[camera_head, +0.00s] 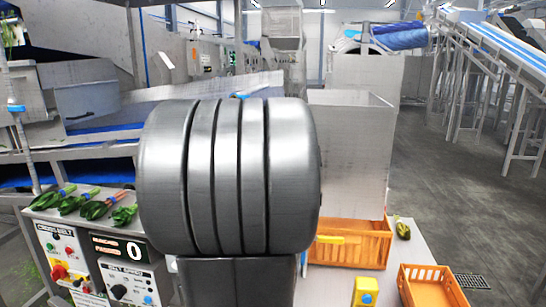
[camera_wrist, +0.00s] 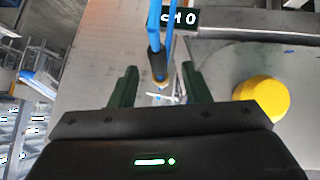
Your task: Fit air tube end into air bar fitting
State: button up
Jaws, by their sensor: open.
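In the wrist view, a blue tube (camera_wrist: 155,25) hangs down from the top edge. A dark piece with a pale tip (camera_wrist: 158,66) is at its lower end; I cannot tell whether this is the tube's own end or a fitting. My gripper (camera_wrist: 161,73) is open, with one dark green finger on each side of that piece and a visible gap to both. Nothing is gripped. I cannot make out the air bar fitting for certain. In the head view, a large grey ribbed body, seemingly my arm, hides my gripper and the middle of the scene.
In the wrist view, a yellow round thing (camera_wrist: 262,98) is right of my gripper. In the head view, leafy greens (camera_head: 75,203) lie above control panels on the left. An orange crate (camera_head: 350,252), a second crate (camera_head: 428,287) and a yellow block (camera_head: 366,291) are at right.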

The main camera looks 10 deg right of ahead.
jog(key=shift+w+d+f, duration=0.2)
jog(key=shift+d+f, duration=0.15)
jog(key=shift+d, duration=0.05)
jog(key=shift+w+f, duration=0.35)
grip_shut()
jog(key=shift+s, duration=0.2)
jog(key=shift+s+a+b, duration=0.2)
jog(key=shift+s+b, duration=0.1)
jog(key=shift+s, duration=0.4)
jog(key=shift+s+a+b, duration=0.2)
jog(key=shift+s+b, duration=0.15)
jog(key=shift+s, duration=0.35)
jog(key=shift+s+a+b, duration=0.2)
jog(key=shift+s+b, duration=0.1)
jog(key=shift+s, duration=0.4)
